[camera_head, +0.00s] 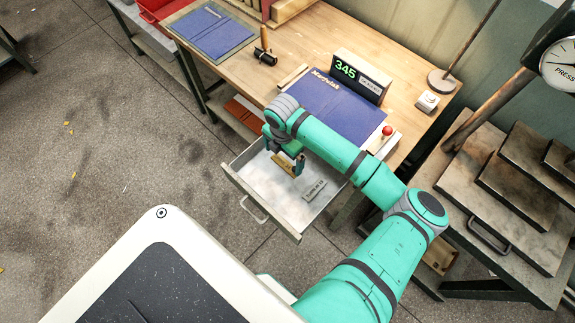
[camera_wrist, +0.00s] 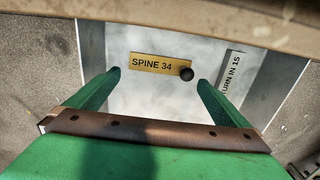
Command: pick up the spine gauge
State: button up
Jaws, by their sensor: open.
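The spine gauge (camera_wrist: 152,63) is a flat brass strip marked "SPINE 34" with a dark round knob at its right end. It lies on the pale floor of the open drawer (camera_head: 262,213). In the wrist view it sits just beyond my fingertips, with the knob toward the right finger. My gripper (camera_wrist: 159,80) is open and empty, its green fingers spread over the drawer. In the head view my gripper (camera_head: 290,168) reaches down into the drawer, and I cannot make out the spine gauge clearly there.
A grey strip marked "TURN IN 15" (camera_wrist: 231,85) lies to the right in the same drawer; it also shows in the head view (camera_head: 315,190). The drawer walls and the bench (camera_head: 283,81) edge enclose the space.

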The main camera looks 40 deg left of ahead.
aim_at(284, 166)
jog(key=f, duration=0.5)
jog(key=shift+w, duration=0.2)
jog(key=c, duration=1)
jog(key=shift+r, duration=0.1)
